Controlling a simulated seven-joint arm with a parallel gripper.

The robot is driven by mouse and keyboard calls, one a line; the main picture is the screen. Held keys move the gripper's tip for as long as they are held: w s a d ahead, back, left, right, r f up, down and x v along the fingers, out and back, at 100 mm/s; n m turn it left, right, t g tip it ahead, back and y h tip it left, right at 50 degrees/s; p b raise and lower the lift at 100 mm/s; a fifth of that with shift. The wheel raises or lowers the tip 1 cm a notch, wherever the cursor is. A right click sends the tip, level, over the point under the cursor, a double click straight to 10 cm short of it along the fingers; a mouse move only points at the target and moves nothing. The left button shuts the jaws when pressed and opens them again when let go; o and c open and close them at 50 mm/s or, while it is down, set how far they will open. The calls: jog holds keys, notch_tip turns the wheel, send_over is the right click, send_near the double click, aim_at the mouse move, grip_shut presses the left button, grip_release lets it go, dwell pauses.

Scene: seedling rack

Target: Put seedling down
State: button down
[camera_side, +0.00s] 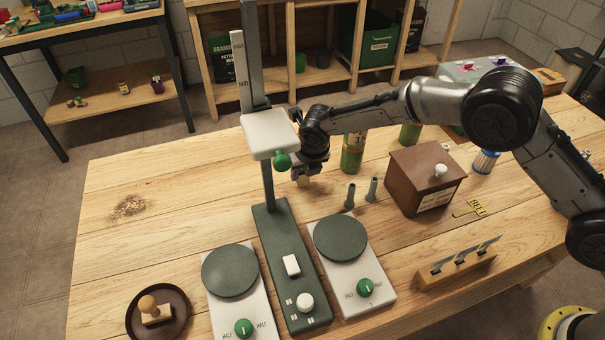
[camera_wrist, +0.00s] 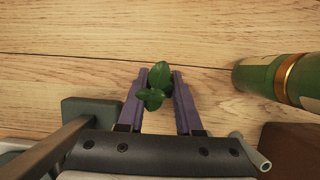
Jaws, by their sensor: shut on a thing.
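The seedling (camera_wrist: 155,88) shows as a few dark green leaves between my fingers in the wrist view. My gripper (camera_wrist: 158,80) is shut on it, with the fingertips on either side of the leaves. In the side view my gripper (camera_side: 304,178) is low over the wooden bench (camera_side: 130,240), behind the green stand and partly beside its white head. The leaves cannot be made out there. The seedling's lower part is hidden, and I cannot tell whether it touches the bench.
The stand's upright column (camera_side: 268,185) and white head (camera_side: 270,132) are close left of my gripper. Two grey tubes (camera_side: 350,195) and a brown box (camera_side: 425,180) stand to the right. A green bottle (camera_wrist: 285,78) is nearby.

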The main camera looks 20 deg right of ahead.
jog(key=shift+f, duration=0.45)
jog(key=shift+f, duration=0.15)
jog(key=c, duration=0.6)
grip_release()
jog(key=v, duration=1.2)
jog(key=shift+s, duration=0.1)
